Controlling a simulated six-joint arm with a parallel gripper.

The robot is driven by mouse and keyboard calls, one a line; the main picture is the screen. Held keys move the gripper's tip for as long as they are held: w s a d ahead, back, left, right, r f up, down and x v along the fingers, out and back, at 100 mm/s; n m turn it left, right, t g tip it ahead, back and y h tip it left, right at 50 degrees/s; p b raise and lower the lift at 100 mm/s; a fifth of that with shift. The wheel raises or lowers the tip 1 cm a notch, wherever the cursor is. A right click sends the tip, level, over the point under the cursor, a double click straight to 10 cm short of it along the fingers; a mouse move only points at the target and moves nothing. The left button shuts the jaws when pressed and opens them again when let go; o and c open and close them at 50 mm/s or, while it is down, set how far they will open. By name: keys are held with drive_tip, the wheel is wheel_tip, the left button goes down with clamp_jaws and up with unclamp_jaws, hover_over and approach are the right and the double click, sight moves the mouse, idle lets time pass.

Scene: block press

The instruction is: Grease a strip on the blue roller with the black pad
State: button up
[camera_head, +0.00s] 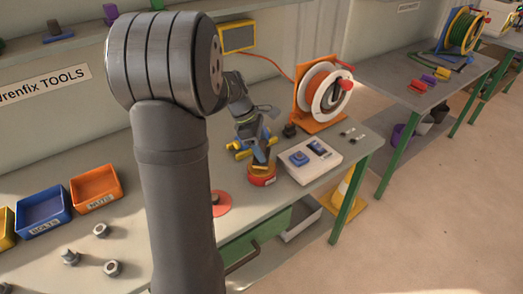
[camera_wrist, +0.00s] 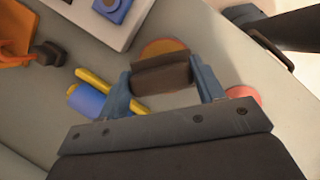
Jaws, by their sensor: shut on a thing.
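My gripper (camera_wrist: 163,92) is shut on the black pad (camera_wrist: 161,76), which looks dark brown and spans between the two blue-grey fingers in the wrist view. In the head view my gripper (camera_head: 262,152) is over a round red tin (camera_head: 262,181) with a yellow-orange top. I cannot tell whether the pad touches the tin's contents or hovers just above. The blue roller (camera_wrist: 86,99) lies beside my gripper, left of it in the wrist view, with a yellow part along it. My gripper partly hides it in both views.
A pale box with blue parts (camera_head: 309,160) stands right of the tin. An orange cable reel (camera_head: 322,92) stands behind. A blue bin (camera_head: 43,207) and an orange bin (camera_head: 96,188) are at left.

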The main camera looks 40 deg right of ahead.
sight(261, 145)
drive_tip(key=shift+r, duration=2.2)
drive_tip(key=shift+w, duration=0.1)
drive_tip(key=w+a+f+m+g+y, duration=0.1)
drive_tip(key=w+a+m, duration=0.1)
drive_tip(key=w+a, duration=0.65)
drive_tip(key=w+a+f+m, duration=0.1)
drive_tip(key=w+a+m, duration=0.3)
drive_tip(key=w, duration=0.7)
drive_tip(key=w+a+f+m+y, duration=0.1)
drive_tip(key=w+a, duration=0.4)
drive_tip(key=a, duration=0.7)
drive_tip(key=w+a+f+m+y, duration=0.1)
drive_tip(key=w+a, duration=0.5)
drive_tip(key=a, duration=0.7)
drive_tip(key=shift+a+f+m+g, duration=0.25)
drive_tip(key=shift+a+m+g, duration=0.05)
drive_tip(key=shift+m, duration=0.4)
drive_tip(key=shift+d, duration=0.1)
